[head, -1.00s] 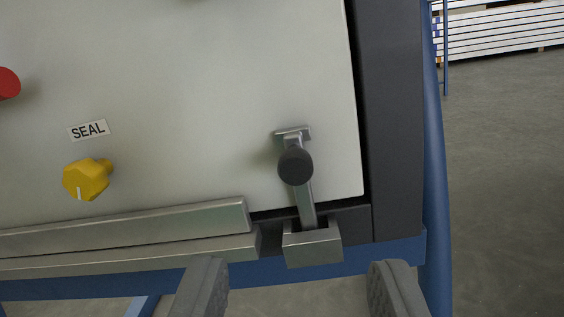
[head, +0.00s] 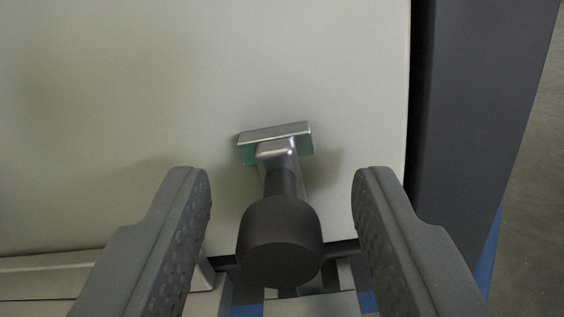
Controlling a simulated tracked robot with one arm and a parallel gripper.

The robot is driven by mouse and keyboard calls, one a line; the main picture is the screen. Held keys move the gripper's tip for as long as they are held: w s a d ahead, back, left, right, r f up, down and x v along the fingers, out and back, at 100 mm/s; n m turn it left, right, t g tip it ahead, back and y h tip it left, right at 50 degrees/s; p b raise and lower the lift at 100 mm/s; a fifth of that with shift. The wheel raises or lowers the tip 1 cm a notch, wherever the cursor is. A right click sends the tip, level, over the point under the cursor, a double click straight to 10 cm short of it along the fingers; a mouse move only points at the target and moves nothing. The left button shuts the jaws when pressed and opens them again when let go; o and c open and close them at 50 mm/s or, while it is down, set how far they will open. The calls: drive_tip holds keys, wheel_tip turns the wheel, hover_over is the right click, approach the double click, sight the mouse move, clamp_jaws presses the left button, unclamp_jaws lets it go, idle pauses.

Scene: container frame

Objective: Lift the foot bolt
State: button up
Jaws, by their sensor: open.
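The foot bolt (head: 280,160) is a metal bolt with a round black knob (head: 280,240), mounted low on a pale door panel near its right edge. A small metal bracket (head: 275,134) with a greenish patch beneath sits at its top. The knob hides much of the bolt's shaft, and its lower end shows only partly at the bottom edge. My gripper (head: 281,185) is open, with one grey ridged finger on each side of the bolt and knob. There is a visible gap on both sides, and neither finger appears to touch the knob.
The pale door panel (head: 150,90) fills most of the view behind the bolt. A dark frame post (head: 475,120) stands to its right, with a blue edge (head: 489,255) and grey floor (head: 540,180) beyond. A metal rail (head: 45,262) runs along the lower left.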

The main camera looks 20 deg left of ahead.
sight(268, 79)
drive_tip(key=shift+w+a, duration=0.1)
drive_tip(key=shift+w, duration=0.2)
clamp_jaws()
drive_tip(key=shift+r+p, duration=1.4)
drive_tip(key=shift+r, duration=0.15)
unclamp_jaws()
